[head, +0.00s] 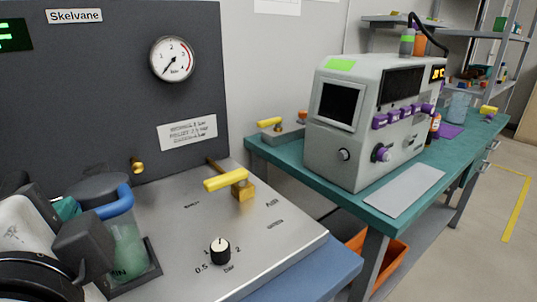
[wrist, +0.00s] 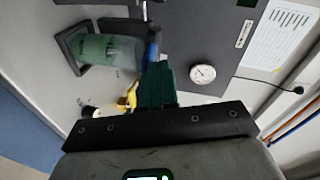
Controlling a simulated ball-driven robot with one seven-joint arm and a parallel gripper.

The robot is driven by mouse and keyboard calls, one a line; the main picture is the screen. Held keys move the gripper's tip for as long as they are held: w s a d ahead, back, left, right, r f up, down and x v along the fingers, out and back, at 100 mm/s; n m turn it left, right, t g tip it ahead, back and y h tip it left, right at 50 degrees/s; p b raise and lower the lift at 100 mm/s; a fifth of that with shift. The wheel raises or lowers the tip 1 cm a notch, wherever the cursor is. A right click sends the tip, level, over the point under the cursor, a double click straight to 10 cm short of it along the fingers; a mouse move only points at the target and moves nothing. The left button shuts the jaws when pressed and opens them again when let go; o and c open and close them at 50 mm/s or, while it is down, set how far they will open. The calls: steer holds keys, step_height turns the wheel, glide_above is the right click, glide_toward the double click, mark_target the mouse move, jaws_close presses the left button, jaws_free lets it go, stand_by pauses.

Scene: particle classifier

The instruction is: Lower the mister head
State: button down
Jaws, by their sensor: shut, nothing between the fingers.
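A clear jar (head: 128,247) holding green liquid stands in a dark holder at the front left of the bench unit. A dark round head (head: 100,188) sits at its top, with a curved blue bar (head: 124,196) beside it; I take this for the mister head. My gripper (head: 66,209) is at the jar's left, partly cut off by the frame. In the wrist view, its teal fingers (wrist: 155,84) are shut and empty, with tips close to the blue bar (wrist: 152,52). I cannot tell whether they touch. The jar (wrist: 110,50) also shows there, tipped sideways by the camera angle.
The unit's metal deck carries a yellow-handled air valve (head: 228,180) and a black pressure knob (head: 220,251). Behind stands a dark panel (head: 100,60) with a round gauge (head: 172,59). A teal bench (head: 268,156) with a grey instrument (head: 370,120) is at the right.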

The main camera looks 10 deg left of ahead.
steer(key=shift+s+d+f+t+y+b, duration=0.1)
steer(key=shift+f+t+y+b, duration=0.25)
steer(key=shift+f+b, duration=0.65)
steer(key=shift+s+d+f+t+y+b, duration=0.1)
steer(key=shift+f+t+y+b, duration=0.35)
steer(key=shift+b, duration=0.8)
steer(key=shift+f, duration=0.2)
steer(key=shift+d, duration=0.1)
